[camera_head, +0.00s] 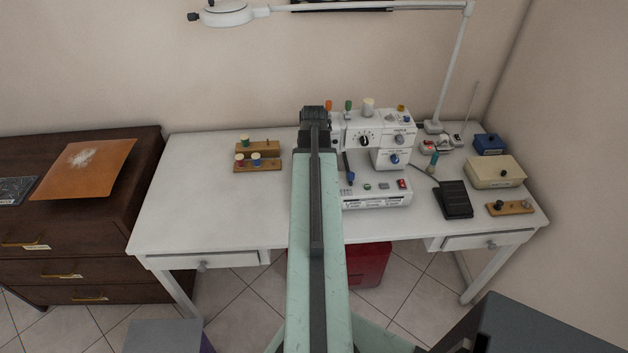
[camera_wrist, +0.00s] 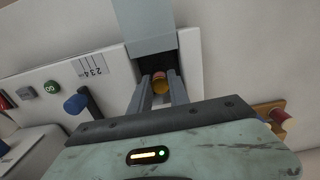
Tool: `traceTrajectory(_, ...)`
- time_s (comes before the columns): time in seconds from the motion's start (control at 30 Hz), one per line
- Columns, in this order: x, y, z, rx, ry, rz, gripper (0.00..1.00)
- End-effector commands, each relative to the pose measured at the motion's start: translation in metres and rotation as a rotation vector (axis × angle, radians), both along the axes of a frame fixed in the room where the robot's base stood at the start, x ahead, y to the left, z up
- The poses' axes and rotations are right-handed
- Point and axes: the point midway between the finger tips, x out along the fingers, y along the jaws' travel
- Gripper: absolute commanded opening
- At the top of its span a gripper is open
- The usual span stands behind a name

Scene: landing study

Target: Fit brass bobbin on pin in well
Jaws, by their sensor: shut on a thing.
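The brass bobbin (camera_wrist: 160,79) shows orange-gold in the wrist view, between the tips of my gripper (camera_wrist: 161,88). The fingers are shut on it. It is at the mouth of a dark square well (camera_wrist: 150,61) in the white sewing machine, under a grey overhanging part (camera_wrist: 146,28). The pin is not visible, and I cannot tell whether the bobbin touches it. In the head view the white sewing machine (camera_head: 375,132) stands on the table, and my arm covers its left end, hiding the well, bobbin and fingertips.
A blue lever (camera_wrist: 76,103) stands left of my fingers. A wooden spool rack (camera_head: 271,166) lies left of the machine. A black pedal (camera_head: 453,200), cream box (camera_head: 495,171) and blue box (camera_head: 489,144) are at right. The table's left part is clear. A lamp (camera_head: 226,14) hangs above.

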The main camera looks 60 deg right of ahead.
Motion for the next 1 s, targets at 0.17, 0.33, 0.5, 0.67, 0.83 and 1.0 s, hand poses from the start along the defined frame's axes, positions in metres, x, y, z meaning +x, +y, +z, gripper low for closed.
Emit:
traceTrajectory(0.17,0.0,0.0,-0.006,0.0,0.0,0.0,0.0)
traceTrajectory(0.33,0.0,0.0,-0.01,0.0,0.0,0.0,0.0)
traceTrajectory(0.5,0.0,0.0,-0.015,0.0,0.0,0.0,0.0)
traceTrajectory(0.67,0.0,0.0,-0.019,0.0,0.0,0.0,0.0)
traceTrajectory(0.83,0.0,0.0,-0.023,0.0,0.0,0.0,0.0)
traceTrajectory(1.0,-0.001,0.0,-0.023,0.0,0.0,-0.001,0.0)
